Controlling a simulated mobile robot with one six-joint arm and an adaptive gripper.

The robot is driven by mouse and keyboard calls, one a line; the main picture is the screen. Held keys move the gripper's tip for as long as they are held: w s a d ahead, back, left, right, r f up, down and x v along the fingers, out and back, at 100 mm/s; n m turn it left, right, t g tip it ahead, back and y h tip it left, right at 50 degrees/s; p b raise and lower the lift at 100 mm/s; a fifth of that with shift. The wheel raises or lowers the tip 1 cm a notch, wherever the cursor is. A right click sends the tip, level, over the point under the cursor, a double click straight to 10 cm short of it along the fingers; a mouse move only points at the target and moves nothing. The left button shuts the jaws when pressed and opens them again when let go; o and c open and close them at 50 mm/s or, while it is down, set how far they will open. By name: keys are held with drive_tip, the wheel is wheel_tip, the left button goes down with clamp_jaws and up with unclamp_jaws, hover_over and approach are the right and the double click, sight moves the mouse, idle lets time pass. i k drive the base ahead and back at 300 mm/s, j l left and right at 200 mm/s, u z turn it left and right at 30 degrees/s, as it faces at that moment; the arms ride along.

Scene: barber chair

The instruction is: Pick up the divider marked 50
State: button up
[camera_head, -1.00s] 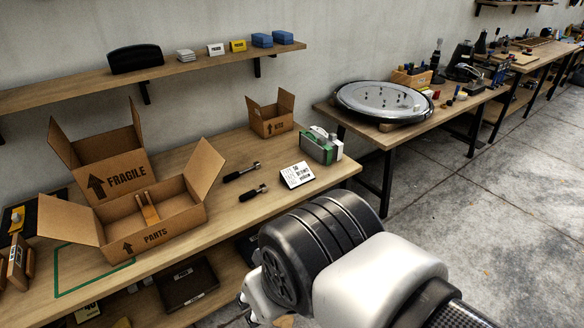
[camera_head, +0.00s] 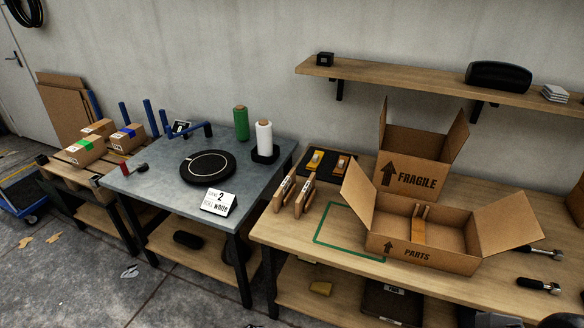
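Two thin tan pieces with small pale labels, the left one (camera_head: 283,191) and the right one (camera_head: 303,198), stand side by side near the left end of the wooden bench. They look like dividers, but their markings are too small to read, so I cannot tell which is marked 50. A similar tan piece (camera_head: 418,231) stands inside the open box labelled PARTS (camera_head: 402,253). A dark mat (camera_head: 335,167) behind the two pieces holds small orange-yellow items.
An open FRAGILE box (camera_head: 412,180) stands behind the PARTS box. A green outline (camera_head: 330,241) marks bare bench left of it. A grey table (camera_head: 150,180) with a turntable (camera_head: 208,167) and rolls stands left of the bench. A wall shelf (camera_head: 420,85) hangs above.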

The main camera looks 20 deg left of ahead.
sight(286, 186)
drive_tip(key=i+j+u, duration=0.35)
drive_tip(key=i+j, duration=0.75)
drive_tip(key=i+l+u, duration=0.1)
drive_tip(key=l+u, duration=0.4)
drive_tip(key=i+j, duration=0.15)
drive_tip(key=i+j+z, duration=0.25)
drive_tip(key=j+z, duration=0.3)
drive_tip(key=j, duration=0.2)
drive_tip(key=i+j+z, duration=0.1)
drive_tip(key=j+z, duration=0.15)
drive_tip(key=j, duration=0.15)
drive_tip(key=z, duration=0.75)
